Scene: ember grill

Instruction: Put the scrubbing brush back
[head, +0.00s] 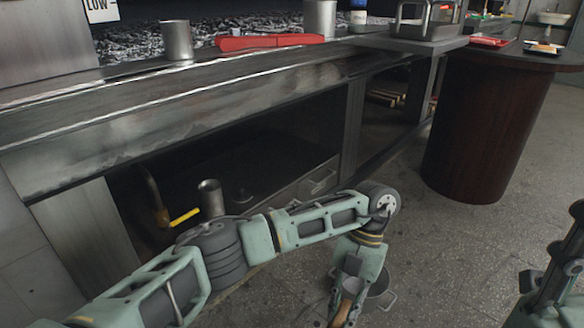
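My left arm reaches in from the left and bends down at its wrist. My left gripper (347,298) is at the bottom edge, seen from above and partly cut off. A brown, wood-coloured piece shows at it; I cannot tell whether this is the scrubbing brush or whether the fingers are closed on it. A metal pot (381,292) with a side handle is on the floor just behind and right of this gripper, partly hidden. My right arm shows at the right edge, but its fingers are not clearly in view. No brush is clearly recognisable elsewhere.
A long grill counter (180,115) with open shelves below crosses the view. On it are a metal cup (177,40) and a red object (262,42). A metal cylinder (211,198) and a yellow-handled valve (185,217) are underneath. A dark round pedestal (485,130) stands right. The floor between is clear.

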